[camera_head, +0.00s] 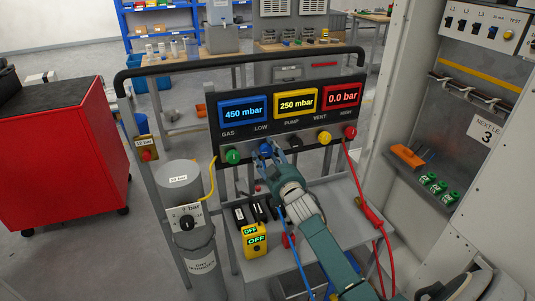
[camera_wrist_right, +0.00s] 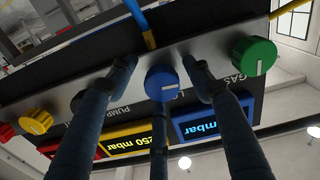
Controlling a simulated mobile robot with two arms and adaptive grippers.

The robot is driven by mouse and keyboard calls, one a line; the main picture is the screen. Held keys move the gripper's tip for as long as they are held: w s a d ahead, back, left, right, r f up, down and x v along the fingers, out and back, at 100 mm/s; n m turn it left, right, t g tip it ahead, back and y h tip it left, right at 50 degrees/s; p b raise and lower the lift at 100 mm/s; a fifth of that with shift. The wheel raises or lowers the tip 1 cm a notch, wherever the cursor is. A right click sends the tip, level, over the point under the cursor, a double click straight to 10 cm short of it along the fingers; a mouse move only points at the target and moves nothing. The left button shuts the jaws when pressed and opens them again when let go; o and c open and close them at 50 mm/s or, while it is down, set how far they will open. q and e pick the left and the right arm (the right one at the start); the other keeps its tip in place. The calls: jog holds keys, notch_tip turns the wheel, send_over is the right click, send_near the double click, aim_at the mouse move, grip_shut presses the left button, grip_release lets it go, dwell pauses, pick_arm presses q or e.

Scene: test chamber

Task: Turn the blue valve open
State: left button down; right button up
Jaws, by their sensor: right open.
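The blue valve (camera_head: 265,149) is a round knob on the grey strip under the LOW label, below the blue 450 mbar display. My right gripper (camera_head: 267,156) is right at it and partly covers it. In the right wrist view the blue valve (camera_wrist_right: 161,83) sits between the spread fingers of my right gripper (camera_wrist_right: 158,75). Two fingertips are on either side of it and the third finger is below it in the picture. The gripper is open; I cannot tell whether any finger touches the knob. A short white mark shows on the knob's face. My left gripper is not in view.
A green knob (camera_head: 233,156) is left of the blue valve; a yellow knob (camera_head: 324,137) and a red knob (camera_head: 350,132) are to the right. A black rail (camera_head: 240,55) runs above the panel. A grey cylinder (camera_head: 180,180) stands at left, and red hoses hang at right.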

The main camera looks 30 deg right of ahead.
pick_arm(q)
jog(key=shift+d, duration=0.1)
pick_arm(e)
jog(key=shift+c, duration=0.5)
jog(key=c, duration=1)
jog(key=shift+s+f+n, duration=0.1)
jog(key=shift+f+n, duration=0.05)
jog(key=shift+n, duration=0.55)
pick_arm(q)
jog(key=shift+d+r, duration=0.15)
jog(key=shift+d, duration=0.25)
pick_arm(e)
jog(key=shift+f, duration=0.1)
jog(key=o, duration=1.1)
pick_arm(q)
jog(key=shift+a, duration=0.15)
